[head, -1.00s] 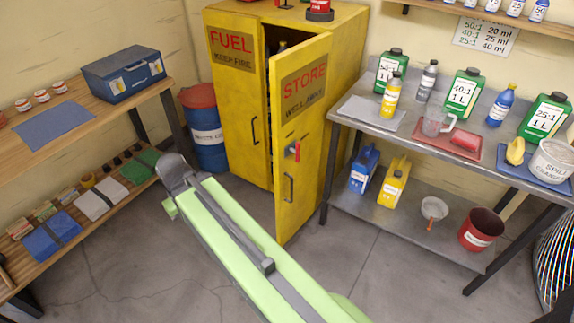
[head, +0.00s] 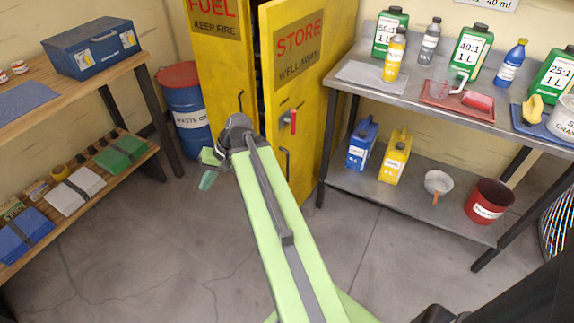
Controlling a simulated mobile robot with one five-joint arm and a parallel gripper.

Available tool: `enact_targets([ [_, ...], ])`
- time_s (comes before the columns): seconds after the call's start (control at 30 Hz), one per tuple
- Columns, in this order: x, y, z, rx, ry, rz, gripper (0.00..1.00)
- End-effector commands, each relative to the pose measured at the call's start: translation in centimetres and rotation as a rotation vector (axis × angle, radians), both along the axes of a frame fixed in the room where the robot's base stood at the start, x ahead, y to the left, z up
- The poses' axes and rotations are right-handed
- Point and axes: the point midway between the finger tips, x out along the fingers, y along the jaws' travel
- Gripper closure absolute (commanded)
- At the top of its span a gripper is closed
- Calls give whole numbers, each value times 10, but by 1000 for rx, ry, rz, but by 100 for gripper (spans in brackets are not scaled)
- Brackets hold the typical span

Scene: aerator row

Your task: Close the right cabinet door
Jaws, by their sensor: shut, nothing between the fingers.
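The yellow cabinet stands at the back, with a left door (head: 222,75) marked FUEL and a right door (head: 301,98) marked STORE. The right door stands open, swung out toward me, with a dark gap between it and the left door.
A metal bench (head: 345,88) with bottles stands right of the door, with blue and yellow jugs on its lower shelf. A blue drum (head: 190,130) stands left of the cabinet. Wooden shelves (head: 70,92) line the left. The concrete floor (head: 150,250) between is clear.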

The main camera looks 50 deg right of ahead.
Motion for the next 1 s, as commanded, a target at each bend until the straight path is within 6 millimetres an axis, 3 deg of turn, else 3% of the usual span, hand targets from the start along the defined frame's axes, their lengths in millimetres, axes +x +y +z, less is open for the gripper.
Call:
enact_targets([
  [0.03,-2,-42,-44,83,-56,-106,100],
  [0.13,-13,-117,-61,246,-195,-297,100],
  [0.3,-66,-250,-70,461,-483,-592,100],
  [0.4,-110,-311,-66,538,-637,-715,100],
  [0.5,-146,-350,-58,582,-749,-795,100],
  [0.6,-166,-368,-50,604,-810,-830,100],
  [0.73,-172,-373,-44,611,-830,-841,100],
  [0.87,-164,-371,-43,612,-827,-838,100],
  [1.0,-140,-368,-43,611,-825,-836,100],
])
